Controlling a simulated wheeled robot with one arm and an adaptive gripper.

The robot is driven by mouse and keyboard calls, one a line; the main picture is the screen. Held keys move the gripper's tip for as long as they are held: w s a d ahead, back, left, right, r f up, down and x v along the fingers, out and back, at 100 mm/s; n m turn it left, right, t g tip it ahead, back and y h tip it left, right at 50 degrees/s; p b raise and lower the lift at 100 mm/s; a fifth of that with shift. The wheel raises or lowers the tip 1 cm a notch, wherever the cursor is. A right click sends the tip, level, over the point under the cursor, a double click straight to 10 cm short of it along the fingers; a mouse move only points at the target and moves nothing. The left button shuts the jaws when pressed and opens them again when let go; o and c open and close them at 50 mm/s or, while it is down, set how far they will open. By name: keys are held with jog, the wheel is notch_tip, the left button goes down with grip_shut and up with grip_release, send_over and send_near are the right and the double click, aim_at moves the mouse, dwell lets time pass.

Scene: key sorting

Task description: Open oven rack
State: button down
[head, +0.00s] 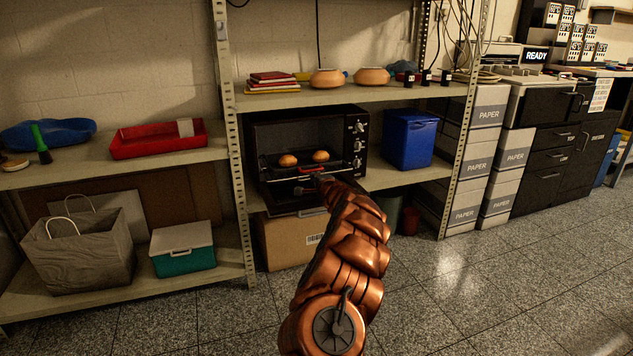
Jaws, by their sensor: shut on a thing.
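The black toaster oven (375,128) stands on the middle shelf, with its control knobs on the right side of its front. Its door appears lowered, and the inside shows. Two brown buns (288,160) sit on the oven rack (275,169) inside. My copper-coloured arm reaches up from the bottom of the head view to the oven front. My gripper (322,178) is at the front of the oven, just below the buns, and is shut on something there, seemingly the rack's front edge. The arm and the small scale hide the exact contact.
A blue bin (409,138) stands close to the oven's right. A metal shelf post (236,160) is close on its left. A cardboard box (285,241) sits below. Paper boxes (474,152) are stacked further right. The tiled floor (450,290) in front is clear.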

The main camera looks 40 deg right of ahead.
jog(key=c, duration=1.3)
grip_release()
jog(key=shift+v, duration=0.95)
jog(key=shift+s+r, duration=0.15)
jog(key=shift+s, duration=0.35)
jog(key=shift+v, duration=0.8)
jog(key=shift+s+a+r, duration=0.15)
jog(key=shift+s+a, duration=0.1)
jog(key=shift+s, duration=0.25)
jog(key=shift+v, duration=3.15)
